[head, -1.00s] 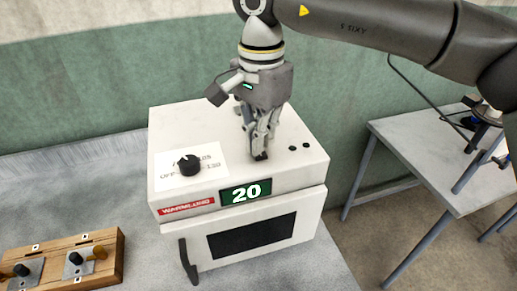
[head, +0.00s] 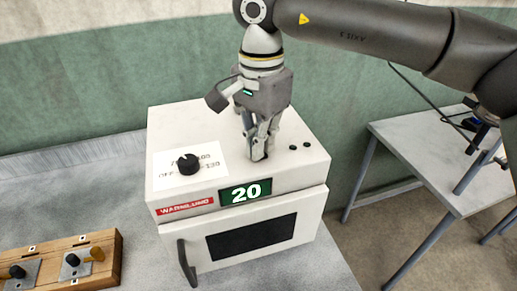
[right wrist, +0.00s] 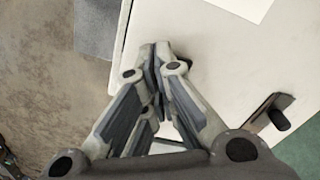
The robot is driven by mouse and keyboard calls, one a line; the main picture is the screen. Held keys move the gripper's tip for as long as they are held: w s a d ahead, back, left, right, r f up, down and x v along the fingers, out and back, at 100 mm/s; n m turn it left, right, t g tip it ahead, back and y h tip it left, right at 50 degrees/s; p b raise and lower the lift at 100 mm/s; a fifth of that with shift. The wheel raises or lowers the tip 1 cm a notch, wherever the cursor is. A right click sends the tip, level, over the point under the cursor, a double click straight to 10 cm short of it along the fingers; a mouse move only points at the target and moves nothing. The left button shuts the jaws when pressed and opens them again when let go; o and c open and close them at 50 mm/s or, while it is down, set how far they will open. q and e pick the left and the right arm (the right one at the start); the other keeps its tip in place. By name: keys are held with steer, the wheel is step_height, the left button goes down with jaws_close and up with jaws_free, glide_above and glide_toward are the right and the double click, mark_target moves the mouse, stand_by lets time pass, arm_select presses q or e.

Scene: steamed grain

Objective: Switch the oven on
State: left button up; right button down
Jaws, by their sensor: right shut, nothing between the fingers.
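The oven (head: 170,245) is a white box with a dark window in its front door. Its green display (head: 246,193) reads 20. A black knob (head: 188,163) stands on a printed sheet on the oven's top, at the left. My right gripper (head: 258,157) is shut and empty, pointing down, with its fingertips at the oven's top, right of the knob. A small dark part shows right at the fingertips, mostly hidden. In the right wrist view the closed fingers (right wrist: 158,50) are over the white top (right wrist: 205,45). My left gripper is not in view.
A wooden board (head: 104,251) with metal plates and knobs lies at the front left. A grey side table (head: 410,140) stands at the right.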

steer(key=shift+f, duration=0.45)
steer(key=shift+r, duration=0.15)
steer(key=shift+r+p, duration=2.35)
steer(key=shift+r, duration=1.1)
